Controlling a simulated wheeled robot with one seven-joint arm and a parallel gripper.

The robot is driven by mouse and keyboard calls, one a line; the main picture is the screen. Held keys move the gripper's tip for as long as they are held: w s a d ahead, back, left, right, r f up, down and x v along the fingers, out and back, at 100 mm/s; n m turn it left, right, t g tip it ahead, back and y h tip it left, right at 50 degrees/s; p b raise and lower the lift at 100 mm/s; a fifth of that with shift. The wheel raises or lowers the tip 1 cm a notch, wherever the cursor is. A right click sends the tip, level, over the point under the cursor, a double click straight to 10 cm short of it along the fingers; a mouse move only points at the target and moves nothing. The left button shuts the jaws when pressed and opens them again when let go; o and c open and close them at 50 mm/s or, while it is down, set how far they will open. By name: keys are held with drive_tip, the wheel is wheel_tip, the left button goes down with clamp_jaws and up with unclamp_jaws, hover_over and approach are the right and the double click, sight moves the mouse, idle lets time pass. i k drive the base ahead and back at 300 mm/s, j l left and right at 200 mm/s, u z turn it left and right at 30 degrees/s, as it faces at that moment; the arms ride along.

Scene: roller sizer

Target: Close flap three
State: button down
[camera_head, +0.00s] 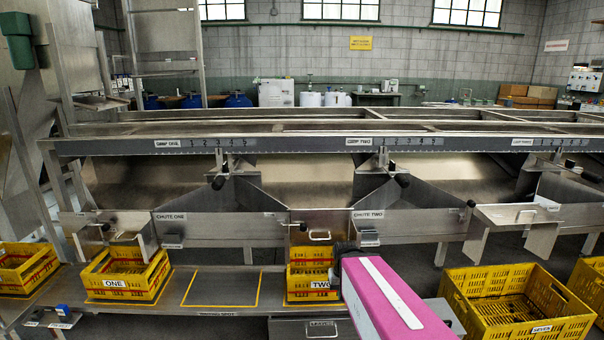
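The flap (497,215) on the right is a metal plate with a handle, beside a chute label too small to read. By its place after chutes one and two, I take it as flap three. It sticks out toward me, tilted out from the chute front. The similar flap (316,222) beside the CHUTE TWO label looks closer to upright. Another flap (122,226) with a handle is at the left, beside CHUTE ONE. My pink arm link reaches up from the bottom, left of flap three and apart from it in the picture. My gripper's fingers do not show.
A large yellow crate (446,290) stands on the floor below flap three, with another yellow crate (586,272) to its right. Yellow crates labelled ONE (152,284) and TWO (310,274) sit on the low shelf (270,284). An empty yellow-outlined spot lies between them.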

sight(520, 209)
drive_tip(key=z, duration=1.65)
